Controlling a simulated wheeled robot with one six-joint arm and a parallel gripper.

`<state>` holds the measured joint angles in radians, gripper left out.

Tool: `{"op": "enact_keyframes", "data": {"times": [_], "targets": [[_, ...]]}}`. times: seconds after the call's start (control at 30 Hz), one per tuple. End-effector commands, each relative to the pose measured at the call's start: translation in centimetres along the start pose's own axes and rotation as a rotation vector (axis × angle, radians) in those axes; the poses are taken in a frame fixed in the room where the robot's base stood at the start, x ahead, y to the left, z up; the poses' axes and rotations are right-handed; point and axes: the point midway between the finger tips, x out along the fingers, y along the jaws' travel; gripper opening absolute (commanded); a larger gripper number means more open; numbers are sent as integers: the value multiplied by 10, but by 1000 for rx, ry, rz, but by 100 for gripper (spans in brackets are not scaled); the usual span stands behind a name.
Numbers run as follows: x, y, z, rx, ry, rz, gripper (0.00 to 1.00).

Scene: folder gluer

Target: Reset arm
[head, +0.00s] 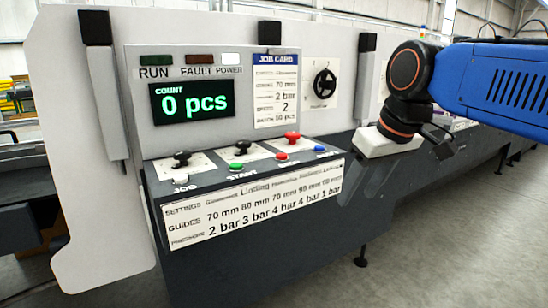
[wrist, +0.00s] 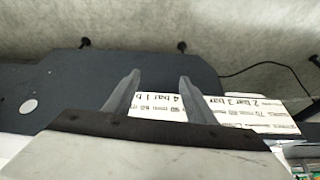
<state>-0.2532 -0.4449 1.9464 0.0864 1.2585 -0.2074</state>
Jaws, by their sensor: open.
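My gripper shows in the wrist view (wrist: 155,75) with its two grey fingers apart and nothing visible between the tips. Beyond the fingers lie a dark surface and a white printed settings strip. In the head view my blue arm reaches in from the right.
The control panel (head: 160,194) carries black knobs, a red knob and several coloured buttons. The counter display (head: 192,103) reads 0 pcs. Grey floor (head: 450,240) is clear at the lower right.

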Motion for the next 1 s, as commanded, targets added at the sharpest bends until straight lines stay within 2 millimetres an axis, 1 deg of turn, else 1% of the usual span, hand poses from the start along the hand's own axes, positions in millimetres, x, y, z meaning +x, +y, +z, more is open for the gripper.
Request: {"op": "enact_keyframes", "data": {"times": [0.03,0.07,0.1,0.17,0.2,0.27,0.3,0.4,0.5,0.6,0.7,1.0], "targets": [[11,9,26,44,1,19,50],[18,13,39,69,3,30,50],[28,18,57,101,3,45,50],[43,26,84,150,6,67,50],[53,30,102,182,8,81,50],[69,35,130,228,11,102,50],[80,37,148,258,12,116,50],[103,42,187,323,17,144,50],[122,44,216,369,21,166,50],[134,44,233,396,23,179,50],[139,45,241,409,25,184,50],[139,45,241,410,24,185,50]]}}
